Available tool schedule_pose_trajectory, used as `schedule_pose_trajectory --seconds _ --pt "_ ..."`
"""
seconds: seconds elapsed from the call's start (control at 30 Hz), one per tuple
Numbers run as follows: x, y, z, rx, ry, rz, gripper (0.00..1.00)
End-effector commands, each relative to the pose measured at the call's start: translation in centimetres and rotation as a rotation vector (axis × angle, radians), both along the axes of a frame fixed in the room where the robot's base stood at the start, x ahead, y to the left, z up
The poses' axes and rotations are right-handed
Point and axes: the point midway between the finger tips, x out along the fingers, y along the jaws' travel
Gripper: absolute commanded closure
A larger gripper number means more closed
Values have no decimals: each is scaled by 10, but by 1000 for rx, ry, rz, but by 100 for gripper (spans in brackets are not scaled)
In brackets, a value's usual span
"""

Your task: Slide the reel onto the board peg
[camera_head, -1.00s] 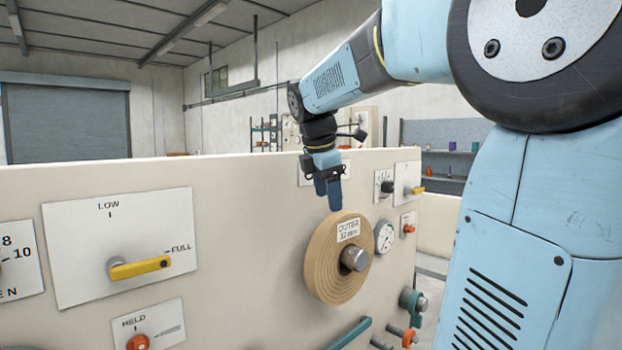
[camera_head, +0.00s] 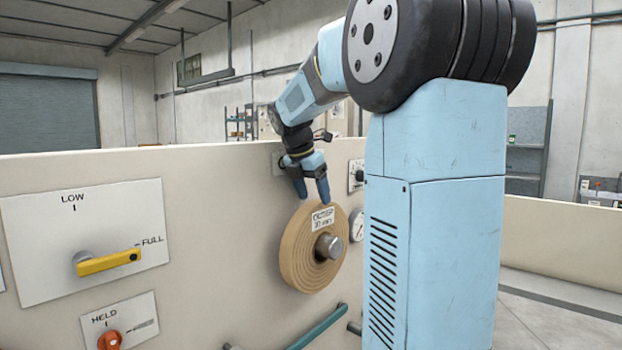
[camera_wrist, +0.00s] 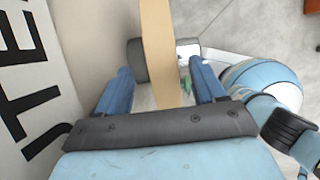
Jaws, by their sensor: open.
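The reel (camera_head: 300,262) is a tan, ringed disc with a white label, standing upright against the front of the cream board. The grey board peg (camera_head: 328,247) sticks out through the reel's middle, so the reel is around it. My gripper (camera_head: 311,195) is open, with its two blue fingers at the reel's top rim. In the wrist view, the reel (camera_wrist: 158,48) shows edge-on as a tan strip between the spread fingers (camera_wrist: 164,88), with gaps on both sides. A grey cylinder shows on both sides of the strip.
The board carries a yellow lever (camera_head: 108,262) on a LOW/FULL plate, an orange knob (camera_head: 110,341) on a HELD plate and a gauge (camera_head: 357,226) just right of the reel. A teal bar (camera_head: 318,327) juts out below the reel. Open floor lies at the right.

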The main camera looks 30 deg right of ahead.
Motion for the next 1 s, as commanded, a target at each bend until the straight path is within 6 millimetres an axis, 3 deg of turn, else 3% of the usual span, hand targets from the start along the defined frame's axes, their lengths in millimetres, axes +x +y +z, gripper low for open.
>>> schedule_pose_trajectory --seconds 0.2,0.4,0.87,1.0 --pt "4 -13 -33 1 4 -2 31" --pt "7 -21 -53 0 2 -1 31" --pt "8 -25 -61 0 1 -1 31" --pt "8 -25 -61 0 0 -2 43"
